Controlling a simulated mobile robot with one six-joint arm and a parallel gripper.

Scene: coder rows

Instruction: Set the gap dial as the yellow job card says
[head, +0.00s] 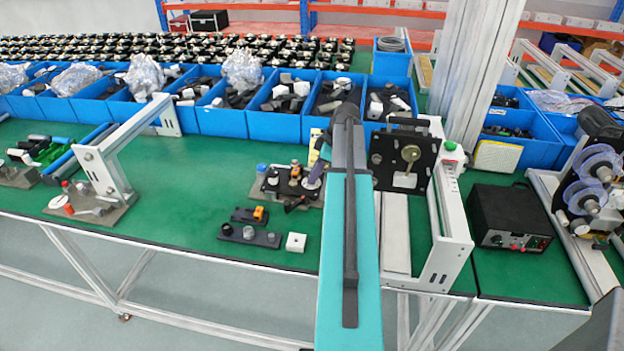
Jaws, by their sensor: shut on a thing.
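A small pale yellow card (314,147) stands behind my arm at mid-bench, partly hidden; its writing is too small to read. Just in front of it is a low black fixture (272,184) with several small knobs and orange and red parts. I cannot tell which knob is the gap dial. My teal arm reaches in from the bottom, and its wrist bends down at the fixture's right side. My gripper (297,202) shows only as a small dark end there, shut, low beside the fixture. What its fingers hold is too small to make out.
In front are two dark plates with knobs (249,236) and a white cube (296,242). Blue bins (220,121) line the back. A black plate with a brass knob (411,155) stands right of my arm, near a black power box (508,218).

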